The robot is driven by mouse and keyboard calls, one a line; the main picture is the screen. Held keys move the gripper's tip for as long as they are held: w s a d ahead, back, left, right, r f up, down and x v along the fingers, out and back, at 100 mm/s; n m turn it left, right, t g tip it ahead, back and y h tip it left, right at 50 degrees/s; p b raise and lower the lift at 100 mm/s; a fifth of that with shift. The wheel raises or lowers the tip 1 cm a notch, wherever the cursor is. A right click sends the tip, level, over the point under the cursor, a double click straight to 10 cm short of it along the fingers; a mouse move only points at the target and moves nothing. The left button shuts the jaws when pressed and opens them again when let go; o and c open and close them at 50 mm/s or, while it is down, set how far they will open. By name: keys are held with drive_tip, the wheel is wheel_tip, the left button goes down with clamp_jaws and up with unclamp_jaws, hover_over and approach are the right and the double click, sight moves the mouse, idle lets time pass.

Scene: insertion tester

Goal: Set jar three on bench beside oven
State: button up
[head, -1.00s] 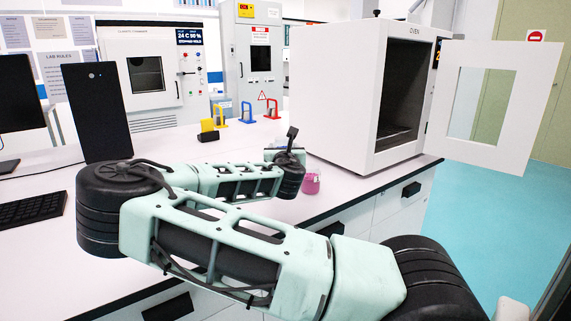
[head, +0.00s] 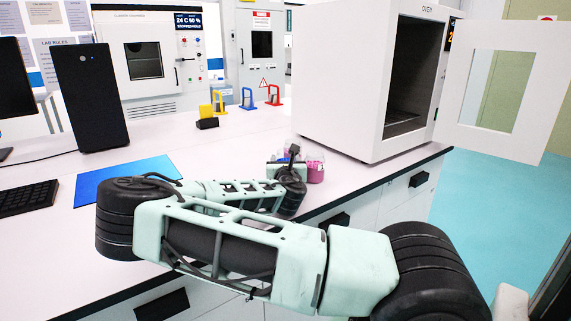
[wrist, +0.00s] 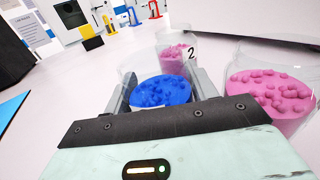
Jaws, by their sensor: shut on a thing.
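My gripper (wrist: 164,92) is shut on a clear jar with blue contents (wrist: 160,94); no number shows on this jar. A jar labelled 2 with pink contents (wrist: 173,60) stands just beyond it, and another pink-filled jar (wrist: 272,92) stands close on the right. In the head view a pink-filled jar (head: 315,168) shows beside my gripper (head: 285,165), which is mostly hidden by my wrist. The white oven (head: 345,85) stands on the bench (head: 225,150) behind the jars, its door open to the right. I cannot tell whether the held jar touches the bench.
A blue mat (head: 125,180) lies on the bench at left, near a keyboard (head: 28,197) and a black upright box (head: 90,97). Yellow, blue (head: 247,98) and red (head: 273,95) brackets stand at the back.

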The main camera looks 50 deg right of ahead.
drive_tip(key=shift+f, duration=0.2)
drive_tip(key=o, duration=0.8)
